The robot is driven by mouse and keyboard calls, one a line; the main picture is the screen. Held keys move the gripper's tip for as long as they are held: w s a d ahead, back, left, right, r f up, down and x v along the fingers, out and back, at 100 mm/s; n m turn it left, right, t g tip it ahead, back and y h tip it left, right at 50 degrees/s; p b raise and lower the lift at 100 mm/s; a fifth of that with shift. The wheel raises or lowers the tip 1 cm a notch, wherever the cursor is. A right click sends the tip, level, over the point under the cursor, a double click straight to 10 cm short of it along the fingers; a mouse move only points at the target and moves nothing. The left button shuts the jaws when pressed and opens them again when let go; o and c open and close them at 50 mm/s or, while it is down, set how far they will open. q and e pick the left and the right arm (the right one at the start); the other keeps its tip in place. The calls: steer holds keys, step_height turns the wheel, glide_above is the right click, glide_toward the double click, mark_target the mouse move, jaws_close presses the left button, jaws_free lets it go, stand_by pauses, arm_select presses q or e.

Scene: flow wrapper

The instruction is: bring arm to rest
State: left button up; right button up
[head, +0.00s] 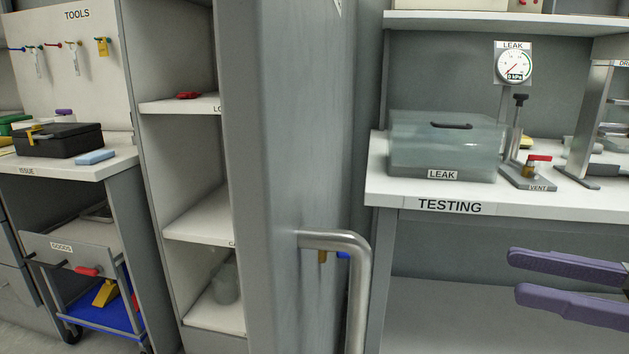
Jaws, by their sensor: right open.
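My right gripper (520,275) shows at the lower right. Its two purple fingers stand apart with nothing between them. It is in front of the space under the testing bench (480,208), below the bench top and apart from it. My left gripper is not in view.
A grey cabinet door (305,150) with a metal bar handle (355,270) stands upright in the middle. Open shelves (195,225) are to its left. A blue cart (95,318) is lower left.

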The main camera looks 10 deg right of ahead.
steer(key=w+a+r+m+t+h+p, duration=0.35)
steer(key=a+r+m+h+p, duration=0.35)
steer(key=h+p, duration=0.6)
steer(key=s+r+m+g+h+p, duration=0.1)
steer(key=s+r+g+p, duration=0.25)
steer(key=s, duration=0.25)
steer(key=s+r+m+g+p, duration=0.2)
steer(key=s+g+p, duration=0.1)
steer(key=s+p, duration=0.25)
steer(key=s+r+m+g+h+p, duration=0.1)
steer(key=s+r+g+p, duration=0.2)
steer(key=s, duration=0.4)
step_height(320, 180, up, 37)
steer(key=p, duration=3.7)
steer(key=shift+s+d+r, duration=0.15)
steer(key=shift+s+r, duration=0.05)
steer(key=shift+s, duration=0.15)
